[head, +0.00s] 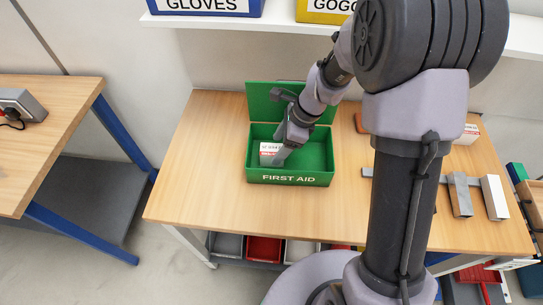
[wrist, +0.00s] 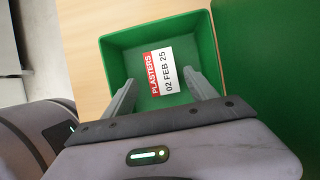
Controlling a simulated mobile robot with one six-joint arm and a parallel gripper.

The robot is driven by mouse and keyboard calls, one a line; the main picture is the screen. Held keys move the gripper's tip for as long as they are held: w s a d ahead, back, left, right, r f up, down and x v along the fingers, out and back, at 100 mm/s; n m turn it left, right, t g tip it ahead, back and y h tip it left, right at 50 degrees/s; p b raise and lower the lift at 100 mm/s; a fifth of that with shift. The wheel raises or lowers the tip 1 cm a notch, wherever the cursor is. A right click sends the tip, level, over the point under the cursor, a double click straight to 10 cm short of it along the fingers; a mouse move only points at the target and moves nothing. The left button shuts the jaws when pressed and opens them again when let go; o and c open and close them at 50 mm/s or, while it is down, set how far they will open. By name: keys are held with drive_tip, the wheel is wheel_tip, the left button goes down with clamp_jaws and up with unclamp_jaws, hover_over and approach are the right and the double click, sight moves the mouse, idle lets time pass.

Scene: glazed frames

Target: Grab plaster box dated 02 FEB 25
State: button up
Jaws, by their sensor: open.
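A green first aid box (head: 290,180) stands open on the wooden table, its lid raised at the back. A white and red plaster box (head: 268,149) lies inside it. In the wrist view the plaster box (wrist: 161,73) shows "PLASTERS" and "02 FEB 25" on its label, inside the green box (wrist: 120,42). My gripper (head: 280,157) is inside or just over the green box, beside the plaster box. In the wrist view the gripper (wrist: 160,88) is open, with a finger on each side of the plaster box's near part. Contact cannot be told.
A shelf (head: 290,36) with a blue GLOVES bin (head: 205,6) and a yellow bin (head: 335,10) runs above the table. A white and red box (head: 468,134) and metal pieces (head: 460,195) are at the table's right. The table's left front (head: 195,185) is clear.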

sight(276, 150)
drive_tip(key=b+x, duration=0.1)
drive_tip(key=x, duration=0.2)
drive_tip(key=b+x, duration=0.1)
drive_tip(key=x, duration=0.1)
drive_tip(key=shift+w+f+b, duration=0.2)
drive_tip(key=shift+f+b, duration=0.1)
drive_tip(key=shift+f, duration=0.1)
drive_tip(key=shift+r, duration=0.15)
drive_tip(key=shift+c, duration=0.7)
drive_tip(key=c, duration=1.3)
